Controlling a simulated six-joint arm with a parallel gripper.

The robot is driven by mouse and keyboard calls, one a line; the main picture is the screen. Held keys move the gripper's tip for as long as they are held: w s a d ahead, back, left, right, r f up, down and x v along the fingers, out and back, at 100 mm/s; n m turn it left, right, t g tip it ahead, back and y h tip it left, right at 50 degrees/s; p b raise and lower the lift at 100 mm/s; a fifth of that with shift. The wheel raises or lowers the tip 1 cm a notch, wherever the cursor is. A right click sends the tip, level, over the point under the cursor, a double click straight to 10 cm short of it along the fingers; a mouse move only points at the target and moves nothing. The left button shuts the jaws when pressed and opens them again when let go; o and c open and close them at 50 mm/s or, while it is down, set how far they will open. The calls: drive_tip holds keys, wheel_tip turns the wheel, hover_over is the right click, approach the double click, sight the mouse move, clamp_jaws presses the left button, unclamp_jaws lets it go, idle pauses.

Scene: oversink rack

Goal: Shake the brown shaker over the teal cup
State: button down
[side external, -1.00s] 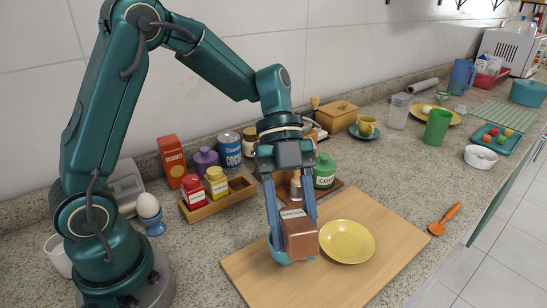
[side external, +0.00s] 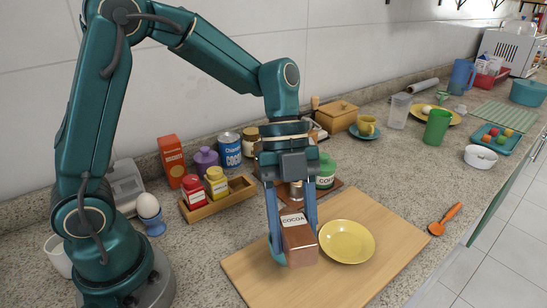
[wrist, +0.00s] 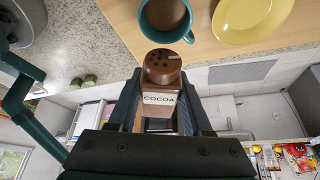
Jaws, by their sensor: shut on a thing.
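My gripper (side external: 295,235) is shut on the brown shaker (side external: 299,244), which has a white COCOA label. The shaker is tilted well over, with its holed cap (wrist: 162,66) towards the teal cup in the wrist view. The teal cup (wrist: 147,28) has a brown inside and sits on the wooden board. In the side view only a part of the teal cup (side external: 275,252) shows, as the shaker and a finger hide the rest. The shaker is held above the board near the cup; the exact gap is unclear.
A yellow plate (side external: 347,242) lies on the wooden board (side external: 375,218) close to the right of the shaker. A green jar (side external: 325,172) and a wooden rack of small jars (side external: 240,190) stand behind. An orange spoon (side external: 445,219) lies to the right on the counter.

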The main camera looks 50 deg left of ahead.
drive_tip(key=shift+d+t+y, duration=0.2)
drive_tip(key=shift+t+y, duration=0.3)
drive_tip(key=shift+y, duration=0.6)
drive_tip(key=t+y, duration=0.1)
drive_tip(key=y, duration=0.1)
drive_tip(key=r+t+y, duration=0.1)
drive_tip(key=y, duration=0.1)
drive_tip(key=t+y, duration=0.1)
drive_tip(key=y, duration=0.1)
drive_tip(key=shift+s+d+r+y, duration=0.2)
drive_tip(key=shift+d+y, duration=0.1)
drive_tip(key=shift+d, duration=0.1)
drive_tip(key=r+t+y, duration=0.1)
drive_tip(key=y, duration=0.1)
drive_tip(key=r+t+y, duration=0.1)
drive_tip(key=y, duration=0.1)
drive_tip(key=shift+y, duration=0.4)
drive_tip(key=r+t+y, duration=0.1)
drive_tip(key=y, duration=0.1)
drive_tip(key=r+y, duration=0.1)
drive_tip(key=shift+t+y, duration=0.4)
drive_tip(key=shift+a, duration=0.1)
